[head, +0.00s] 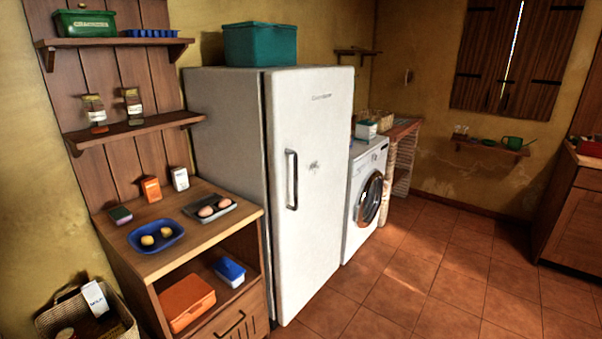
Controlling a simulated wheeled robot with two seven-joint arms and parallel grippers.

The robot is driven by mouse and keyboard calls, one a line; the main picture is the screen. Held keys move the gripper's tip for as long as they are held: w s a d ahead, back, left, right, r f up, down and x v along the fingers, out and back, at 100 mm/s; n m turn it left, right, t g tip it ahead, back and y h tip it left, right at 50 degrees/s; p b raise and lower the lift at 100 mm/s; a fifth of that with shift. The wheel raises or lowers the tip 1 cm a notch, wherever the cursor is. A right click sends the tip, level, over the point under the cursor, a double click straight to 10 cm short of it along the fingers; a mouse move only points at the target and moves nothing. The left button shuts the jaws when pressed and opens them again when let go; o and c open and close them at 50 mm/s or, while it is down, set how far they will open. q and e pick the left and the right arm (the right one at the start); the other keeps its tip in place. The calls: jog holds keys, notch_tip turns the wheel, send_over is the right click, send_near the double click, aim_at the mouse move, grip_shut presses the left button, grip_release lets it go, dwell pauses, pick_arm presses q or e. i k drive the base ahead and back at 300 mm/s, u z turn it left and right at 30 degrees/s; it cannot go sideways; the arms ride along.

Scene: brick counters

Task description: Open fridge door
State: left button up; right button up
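A white fridge (225,130) stands against the back wall, left of the middle of the head view. Its front door (315,240) looks shut, with a thin dark seam along its left edge. A vertical metal handle (291,180) is on the left side of the door. Neither of my grippers shows in the head view, so nothing of mine is seen touching the handle or the door.
A wooden cabinet (195,256) with a blue tray (140,241) and an orange box (187,302) stands left of the fridge. A washing machine (358,225) stands to its right. The tiled floor (430,290) is clear at the front right.

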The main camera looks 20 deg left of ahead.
aim_at(307, 111)
jog(key=u, duration=0.4)
jog(key=i, duration=0.7)
jog(key=u, duration=0.7)
